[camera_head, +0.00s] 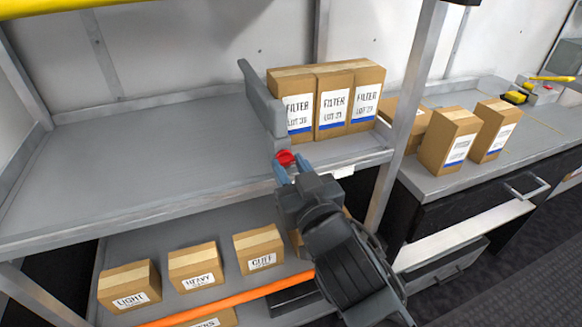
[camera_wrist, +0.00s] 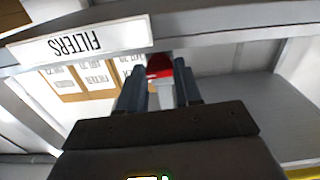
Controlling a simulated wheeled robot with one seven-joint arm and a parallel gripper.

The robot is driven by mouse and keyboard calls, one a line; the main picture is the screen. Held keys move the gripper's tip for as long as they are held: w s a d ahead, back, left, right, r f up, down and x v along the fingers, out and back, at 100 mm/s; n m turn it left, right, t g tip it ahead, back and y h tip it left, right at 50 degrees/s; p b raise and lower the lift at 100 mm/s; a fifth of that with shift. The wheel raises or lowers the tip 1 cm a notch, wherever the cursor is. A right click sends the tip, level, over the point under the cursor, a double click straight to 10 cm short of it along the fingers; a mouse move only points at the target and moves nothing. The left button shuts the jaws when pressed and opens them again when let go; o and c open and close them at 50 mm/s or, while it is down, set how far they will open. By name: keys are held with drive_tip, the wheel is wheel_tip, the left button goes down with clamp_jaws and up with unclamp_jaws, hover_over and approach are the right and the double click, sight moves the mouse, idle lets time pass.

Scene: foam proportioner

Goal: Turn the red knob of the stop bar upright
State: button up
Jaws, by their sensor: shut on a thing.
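The red knob (camera_head: 284,157) is at the front end of the grey stop bar (camera_head: 262,98), at the shelf's front edge. The bar runs back along the left side of the filter boxes. My gripper (camera_head: 283,170) reaches up to the knob from the front, with its blue-grey fingers on either side of it. In the wrist view the knob (camera_wrist: 158,68) shows red between the fingertips (camera_wrist: 160,85), and the gripper is shut on it. The fingers hide part of the knob, so its exact angle is hard to tell.
Three filter boxes (camera_head: 333,100) stand right of the bar. The shelf (camera_head: 130,150) left of it is bare. A FILTERS label (camera_wrist: 75,42) is on the shelf edge. A metal post (camera_head: 405,115) stands to the right. Labelled boxes (camera_head: 195,265) sit on the lower shelf.

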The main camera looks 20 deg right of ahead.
drive_tip(key=n+p, duration=0.1)
drive_tip(key=n, duration=0.3)
drive_tip(key=o, duration=1)
drive_tip(key=shift+o, duration=0.2)
drive_tip(key=shift+s+f, duration=0.1)
drive_tip(key=shift+s, duration=0.25)
drive_tip(key=s+b, duration=0.1)
drive_tip(key=s, duration=0.6)
drive_tip(key=shift+a+b, duration=0.15)
drive_tip(key=shift+b, duration=0.15)
